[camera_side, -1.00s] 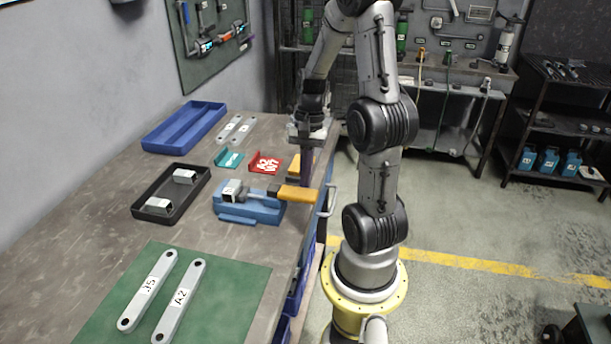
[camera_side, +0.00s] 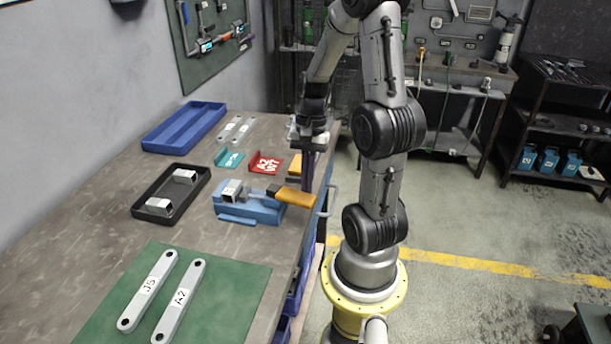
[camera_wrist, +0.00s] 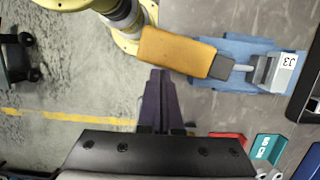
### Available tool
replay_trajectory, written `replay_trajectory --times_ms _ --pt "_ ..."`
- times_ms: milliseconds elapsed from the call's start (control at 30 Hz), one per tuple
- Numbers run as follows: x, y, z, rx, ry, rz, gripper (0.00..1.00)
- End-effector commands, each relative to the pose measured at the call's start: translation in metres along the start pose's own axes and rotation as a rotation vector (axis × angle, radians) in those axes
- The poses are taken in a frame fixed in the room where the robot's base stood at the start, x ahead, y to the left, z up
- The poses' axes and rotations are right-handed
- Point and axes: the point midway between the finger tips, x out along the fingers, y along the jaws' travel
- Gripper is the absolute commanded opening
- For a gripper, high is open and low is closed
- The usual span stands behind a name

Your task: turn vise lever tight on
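The blue vise (camera_side: 250,209) sits near the right edge of the bench, with a grey metal piece (camera_side: 232,189) in its jaws. In the wrist view this piece (camera_wrist: 288,62) carries a label like "J3". The vise lever has an orange-yellow handle (camera_side: 295,197) pointing right over the bench edge; it fills the top middle of the wrist view (camera_wrist: 177,52). My gripper (camera_side: 307,178) points down just behind the handle's outer end. Its purple fingers (camera_wrist: 160,80) look shut together with nothing between them. Their tips are at the handle's side; contact cannot be made out for certain.
A red bracket (camera_side: 265,163) and a teal bracket (camera_side: 228,159) lie behind the vise. A black tray (camera_side: 143,206) with metal parts is to the left, a blue tray (camera_side: 150,140) at the back. Two long bars lie on the green mat (camera_side: 236,295) in front.

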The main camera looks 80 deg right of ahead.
Motion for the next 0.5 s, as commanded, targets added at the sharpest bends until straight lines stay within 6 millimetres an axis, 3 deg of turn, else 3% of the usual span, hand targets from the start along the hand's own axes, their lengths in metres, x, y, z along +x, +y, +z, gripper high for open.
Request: replay_trajectory --times_ms 500 --pt "0.009 0.003 0.036 0.391 0.0 -0.099 0.0"
